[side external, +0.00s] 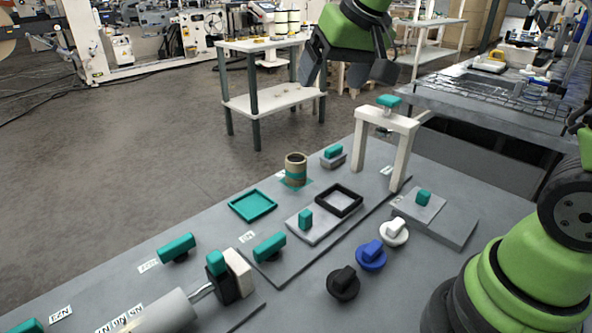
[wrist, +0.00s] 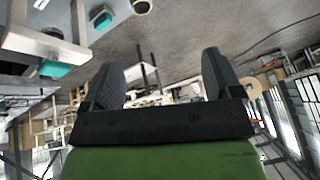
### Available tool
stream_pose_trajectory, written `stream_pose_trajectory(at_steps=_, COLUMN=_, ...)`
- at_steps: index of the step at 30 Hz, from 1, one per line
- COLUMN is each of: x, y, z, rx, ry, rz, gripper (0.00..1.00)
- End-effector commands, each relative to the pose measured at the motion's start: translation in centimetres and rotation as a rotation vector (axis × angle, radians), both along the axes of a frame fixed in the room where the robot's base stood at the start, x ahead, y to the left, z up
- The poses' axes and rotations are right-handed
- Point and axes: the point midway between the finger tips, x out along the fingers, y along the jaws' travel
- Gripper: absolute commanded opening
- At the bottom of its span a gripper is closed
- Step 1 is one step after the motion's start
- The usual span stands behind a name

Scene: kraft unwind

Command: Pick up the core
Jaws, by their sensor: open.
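A tan round end at the top edge of the wrist view (wrist: 142,6) looks like the core, mostly cut off. My gripper (side external: 346,76) is open and well above the table, up and to the right of the core. Its two dark fingers are spread with nothing between them in the wrist view (wrist: 163,80).
A white arch (side external: 388,123) with a teal block on top stands right of the core. A small teal-topped block (side external: 333,156) sits close to the core's right. A teal tray (side external: 253,205) and a black square frame (side external: 339,201) lie in front. Several knobs stand nearer.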

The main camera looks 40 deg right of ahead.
Motion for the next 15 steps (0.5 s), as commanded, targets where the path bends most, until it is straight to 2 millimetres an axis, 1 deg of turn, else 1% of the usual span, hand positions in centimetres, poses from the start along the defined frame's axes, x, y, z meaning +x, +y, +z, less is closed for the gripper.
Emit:
stream_pose_trajectory(at_steps=1, x=2.0, y=-0.7, z=-1.7, rx=-0.016, ry=0.024, rz=-0.001, gripper=0.84)
stream_pose_trajectory(at_steps=3, x=4.4, y=-1.6, z=-3.9, rx=-0.038, ry=0.044, rz=-0.002, gripper=0.84)
stream_pose_trajectory(at_steps=5, x=6.3, y=-2.3, z=-6.0, rx=-0.054, ry=0.061, rz=-0.002, gripper=0.84)
stream_pose_trajectory(at_steps=6, x=7.4, y=-2.8, z=-7.5, rx=-0.066, ry=0.071, rz=0.0, gripper=0.84)
stream_pose_trajectory(at_steps=8, x=8.8, y=-3.5, z=-9.7, rx=-0.08, ry=0.086, rz=0.002, gripper=0.84)
stream_pose_trajectory(at_steps=9, x=9.6, y=-3.9, z=-11.1, rx=-0.09, ry=0.094, rz=0.004, gripper=0.84)
stream_pose_trajectory(at_steps=12, x=10.9, y=-4.7, z=-14.1, rx=-0.107, ry=0.111, rz=0.008, gripper=0.84)
stream_pose_trajectory(at_steps=15, x=11.6, y=-5.2, z=-16.1, rx=-0.117, ry=0.12, rz=0.012, gripper=0.84)
